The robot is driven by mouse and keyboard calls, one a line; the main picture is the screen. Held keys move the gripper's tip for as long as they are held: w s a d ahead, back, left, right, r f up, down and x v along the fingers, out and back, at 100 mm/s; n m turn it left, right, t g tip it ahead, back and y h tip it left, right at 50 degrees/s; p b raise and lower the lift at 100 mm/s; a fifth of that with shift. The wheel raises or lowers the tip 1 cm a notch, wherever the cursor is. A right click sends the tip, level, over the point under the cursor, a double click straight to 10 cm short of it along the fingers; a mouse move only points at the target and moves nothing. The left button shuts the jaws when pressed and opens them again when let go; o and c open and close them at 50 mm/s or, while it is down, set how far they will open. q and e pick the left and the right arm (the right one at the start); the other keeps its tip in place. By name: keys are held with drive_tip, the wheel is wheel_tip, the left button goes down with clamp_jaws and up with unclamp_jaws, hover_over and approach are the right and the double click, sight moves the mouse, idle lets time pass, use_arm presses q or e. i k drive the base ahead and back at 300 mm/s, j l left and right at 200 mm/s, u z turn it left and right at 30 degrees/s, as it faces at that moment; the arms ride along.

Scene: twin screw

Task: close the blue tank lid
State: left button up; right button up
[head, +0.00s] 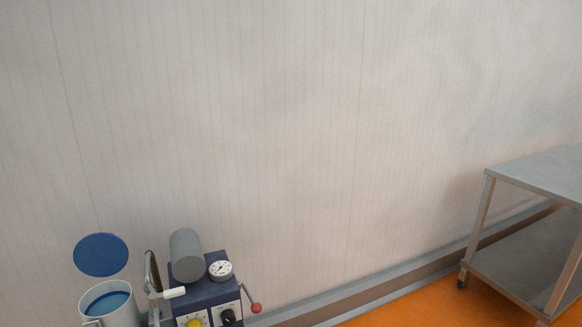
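The blue lid (101,255) is a round disc standing raised behind the tank, at the lower left of the head view. The tank (122,317) is a light grey cylinder with an open top, and blue shows inside it. The lower part of the tank is cut off by the frame's bottom edge. Neither of my grippers is in view.
Right beside the tank stands a dark blue machine (207,292) with a grey cylinder, a dial, knobs and a red-balled lever (255,308). A metal table on wheels (545,172) stands at the right. A pale wall fills the back; orange floor (400,309) shows between.

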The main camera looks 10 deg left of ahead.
sight(100, 255)
drive_tip(key=u, duration=1.45)
